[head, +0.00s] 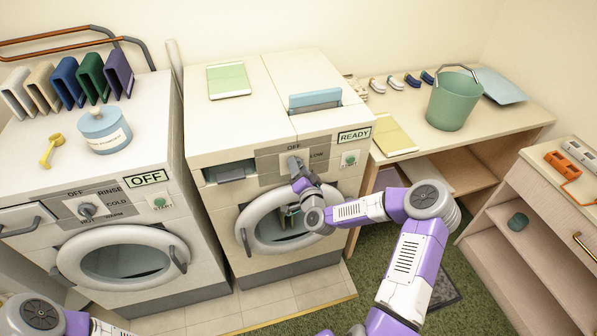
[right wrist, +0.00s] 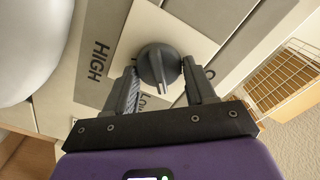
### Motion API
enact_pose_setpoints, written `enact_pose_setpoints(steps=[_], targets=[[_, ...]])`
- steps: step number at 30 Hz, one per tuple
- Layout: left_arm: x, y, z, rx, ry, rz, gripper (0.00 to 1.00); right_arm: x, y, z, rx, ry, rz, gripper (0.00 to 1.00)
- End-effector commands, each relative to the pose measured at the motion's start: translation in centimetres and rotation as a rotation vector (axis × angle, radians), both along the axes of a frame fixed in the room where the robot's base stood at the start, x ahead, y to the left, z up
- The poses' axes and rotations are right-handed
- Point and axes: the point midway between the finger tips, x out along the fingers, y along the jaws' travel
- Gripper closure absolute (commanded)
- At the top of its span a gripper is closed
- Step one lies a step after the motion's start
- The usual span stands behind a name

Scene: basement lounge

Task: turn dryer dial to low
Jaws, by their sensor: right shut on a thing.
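The dryer (head: 262,115) is the right-hand white machine, with a READY display (head: 354,135) and a round door (head: 290,222). My right gripper (head: 294,164) reaches its dial panel from the front. In the right wrist view the dark round dial (right wrist: 158,62) sits between the fingers of my right gripper (right wrist: 160,80), which are shut on it. The dial's pale pointer line faces down in that view, near the partly hidden LOW label (right wrist: 150,102). HIGH (right wrist: 98,62) is left of the dial. My left arm shows at the lower left; its gripper is out of view.
A washer (head: 105,190) with an OFF display stands left of the dryer. A wooden bench (head: 500,125) with a green bucket (head: 453,100) is to the right. A low cabinet (head: 530,215) stands at the far right. Green carpet (head: 375,265) is between.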

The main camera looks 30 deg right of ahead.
Motion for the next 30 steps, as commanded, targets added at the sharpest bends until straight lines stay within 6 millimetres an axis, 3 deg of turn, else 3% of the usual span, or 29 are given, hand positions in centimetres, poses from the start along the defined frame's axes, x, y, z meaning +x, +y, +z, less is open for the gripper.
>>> enact_pose_setpoints(steps=[15, 30], targets=[[0.0, 0.0, -1.8, 0.0, 0.0, 0.0, 1.0, 0.0, -0.1, -0.3, 0.385, -0.091, 0.0, 0.75], [0.0, 0.0, -2.2, 0.0, 0.0, 0.0, 1.0, 0.0, -0.1, -0.3, 0.494, -0.117, 0.001, 0.75]])
